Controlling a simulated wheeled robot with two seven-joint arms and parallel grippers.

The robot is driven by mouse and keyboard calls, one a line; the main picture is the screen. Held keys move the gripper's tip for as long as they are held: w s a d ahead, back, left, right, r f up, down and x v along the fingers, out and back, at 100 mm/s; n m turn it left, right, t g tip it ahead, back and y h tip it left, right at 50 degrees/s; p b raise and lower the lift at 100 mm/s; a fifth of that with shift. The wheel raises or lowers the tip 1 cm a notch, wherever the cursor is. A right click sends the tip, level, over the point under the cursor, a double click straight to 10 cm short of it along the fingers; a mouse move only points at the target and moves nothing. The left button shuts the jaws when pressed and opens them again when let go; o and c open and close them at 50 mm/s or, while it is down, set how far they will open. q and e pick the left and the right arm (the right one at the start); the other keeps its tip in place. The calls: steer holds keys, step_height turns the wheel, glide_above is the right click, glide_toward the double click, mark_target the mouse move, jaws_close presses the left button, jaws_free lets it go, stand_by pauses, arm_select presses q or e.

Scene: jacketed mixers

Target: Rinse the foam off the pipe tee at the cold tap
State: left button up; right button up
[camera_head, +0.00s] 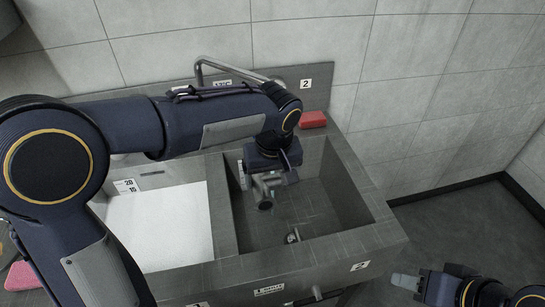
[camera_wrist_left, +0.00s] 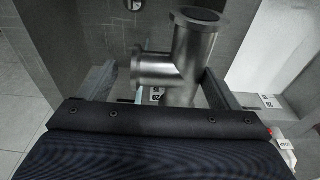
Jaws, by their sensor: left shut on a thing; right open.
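My left gripper (camera_head: 264,186) is lowered into the right basin and shut on the pipe tee (camera_head: 265,203). In the left wrist view the steel tee (camera_wrist_left: 185,55) sits between the two fingers of this gripper (camera_wrist_left: 165,90). Its visible metal looks bare and grey, with no clear foam; its far side is hidden. A small pale blue streak (camera_wrist_left: 139,96) shows beside the tee; I cannot tell if it is water. The tap (camera_head: 225,67) stands behind the sink, partly hidden by my left arm. My right gripper (camera_head: 412,283) is open and empty, outside the sink.
The left basin holds white foam (camera_head: 160,225). The right basin (camera_head: 325,215) has a drain (camera_head: 292,237) in its floor. A red block (camera_head: 313,119) lies on the back rim near a "2" label (camera_head: 306,83). A pink item (camera_head: 22,276) is at lower left. Floor at right is clear.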

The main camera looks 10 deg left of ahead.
mark_target(267, 190)
arm_select(q)
steer(key=shift+s+a+r+p, duration=0.1)
steer(key=shift+s+r+p, duration=0.25)
steer(key=shift+s+r, duration=0.6)
steer(key=shift+s+r+p, duration=0.3)
steer(key=shift+s+r, duration=0.45)
steer(key=shift+s, duration=0.4)
